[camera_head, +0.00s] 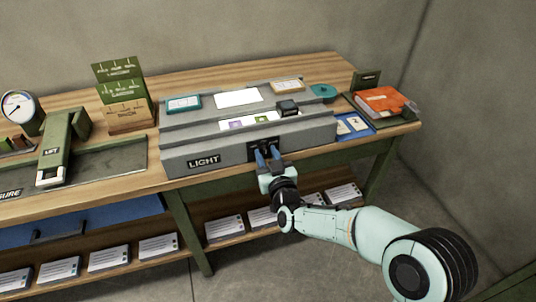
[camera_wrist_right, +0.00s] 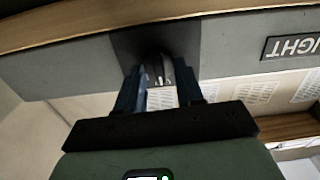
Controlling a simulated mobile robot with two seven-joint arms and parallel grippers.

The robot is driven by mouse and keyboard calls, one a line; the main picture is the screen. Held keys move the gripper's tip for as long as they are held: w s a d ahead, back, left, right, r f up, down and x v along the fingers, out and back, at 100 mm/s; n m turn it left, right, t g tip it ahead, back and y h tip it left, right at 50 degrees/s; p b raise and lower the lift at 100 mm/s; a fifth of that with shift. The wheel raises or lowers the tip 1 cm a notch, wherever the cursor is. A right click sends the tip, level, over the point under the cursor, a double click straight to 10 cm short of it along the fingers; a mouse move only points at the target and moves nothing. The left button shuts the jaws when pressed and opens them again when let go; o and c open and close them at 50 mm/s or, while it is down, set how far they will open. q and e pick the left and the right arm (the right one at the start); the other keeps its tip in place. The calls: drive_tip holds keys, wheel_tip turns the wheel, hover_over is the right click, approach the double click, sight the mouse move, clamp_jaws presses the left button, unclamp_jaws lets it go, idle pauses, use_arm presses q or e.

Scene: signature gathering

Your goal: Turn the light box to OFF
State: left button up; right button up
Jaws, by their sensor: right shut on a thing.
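The light box (camera_head: 320,134) is a long grey stepped box on the wooden bench in the head view. Its LIGHT label (camera_head: 204,161) is on the front face and shows upside down in the wrist view (camera_wrist_right: 292,46). A dark switch plate (camera_wrist_right: 125,45) sits on the front face, to the right of the label in the head view. My right gripper (camera_head: 268,158) is at this plate with its fingers shut on the small switch lever (camera_wrist_right: 160,72). The fingers mostly hide the lever, and I cannot read its setting. My left gripper is not in view.
A white panel (camera_head: 237,98) on the box top looks bright. An orange book (camera_head: 381,101) and blue tray (camera_head: 365,131) are at the right. A green lever press (camera_head: 55,150) and dial gauge (camera_head: 18,105) stand left. Paper stacks (camera_head: 224,228) fill the lower shelf.

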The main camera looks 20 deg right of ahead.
drive_tip(key=n+p, duration=0.1)
drive_tip(key=n, duration=0.3)
drive_tip(key=shift+a+n, duration=0.15)
drive_tip(key=shift+n, duration=0.15)
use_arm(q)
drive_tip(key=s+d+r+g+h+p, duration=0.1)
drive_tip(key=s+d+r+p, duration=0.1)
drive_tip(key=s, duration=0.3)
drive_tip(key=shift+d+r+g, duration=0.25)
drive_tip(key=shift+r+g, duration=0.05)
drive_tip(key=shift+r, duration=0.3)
use_arm(e)
drive_tip(key=shift+f+n, duration=0.15)
drive_tip(key=shift+n, duration=2.35)
drive_tip(key=o, duration=1)
drive_tip(key=shift+s, duration=0.1)
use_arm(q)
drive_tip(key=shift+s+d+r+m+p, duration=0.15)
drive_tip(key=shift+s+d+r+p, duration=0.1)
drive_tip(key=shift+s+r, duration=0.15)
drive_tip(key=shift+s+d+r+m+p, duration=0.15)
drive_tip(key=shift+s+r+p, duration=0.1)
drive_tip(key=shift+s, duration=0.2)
use_arm(e)
drive_tip(key=s, duration=1.3)
drive_tip(key=shift+d, duration=0.2)
